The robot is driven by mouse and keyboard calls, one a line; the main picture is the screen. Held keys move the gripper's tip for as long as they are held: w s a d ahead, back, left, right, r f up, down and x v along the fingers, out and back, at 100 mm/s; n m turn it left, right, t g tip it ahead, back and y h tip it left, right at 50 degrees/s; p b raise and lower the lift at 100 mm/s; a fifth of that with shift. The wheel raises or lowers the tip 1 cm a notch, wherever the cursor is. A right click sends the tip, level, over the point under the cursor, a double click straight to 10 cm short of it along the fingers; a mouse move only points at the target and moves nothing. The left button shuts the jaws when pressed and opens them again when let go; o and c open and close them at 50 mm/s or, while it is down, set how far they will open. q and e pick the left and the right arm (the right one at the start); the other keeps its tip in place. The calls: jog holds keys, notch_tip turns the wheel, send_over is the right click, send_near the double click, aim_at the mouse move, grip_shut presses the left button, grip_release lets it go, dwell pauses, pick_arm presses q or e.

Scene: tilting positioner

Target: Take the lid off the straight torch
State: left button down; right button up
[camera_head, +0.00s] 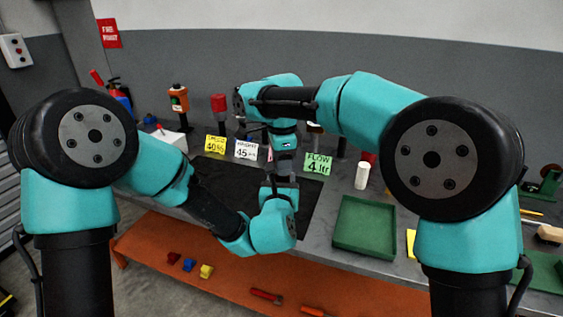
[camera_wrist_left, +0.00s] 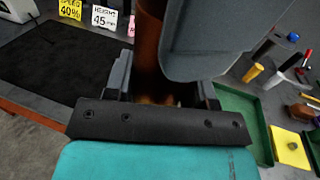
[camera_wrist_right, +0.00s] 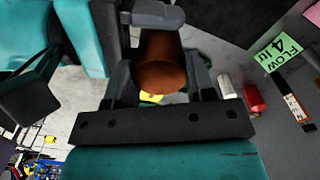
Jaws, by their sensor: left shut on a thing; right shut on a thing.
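The straight torch is a brown, copper-toned cylinder, seen upright between the fingers in the left wrist view (camera_wrist_left: 148,50). In the right wrist view its rounded end (camera_wrist_right: 160,72) faces the camera. My right gripper (camera_head: 285,155) is shut on its upper part from above. My left gripper (camera_head: 279,184) is shut on it lower down. The two grippers are close together, over the dark mat. The torch is mostly hidden by the grippers in the head view. I cannot make out the seam between lid and body.
A black mat (camera_head: 212,174) lies on the grey bench. Yellow, white and green signs (camera_head: 318,163) stand behind the grippers. An empty-looking green tray (camera_head: 364,224) is to the right, with a white cylinder (camera_head: 362,176) behind it. Small coloured pieces lie on the orange lower shelf (camera_head: 150,250).

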jog(key=o, duration=1)
jog(key=shift+r, duration=0.1)
jog(key=shift+r, duration=2.15)
jog(key=shift+o, duration=0.4)
jog(key=shift+r, duration=0.15)
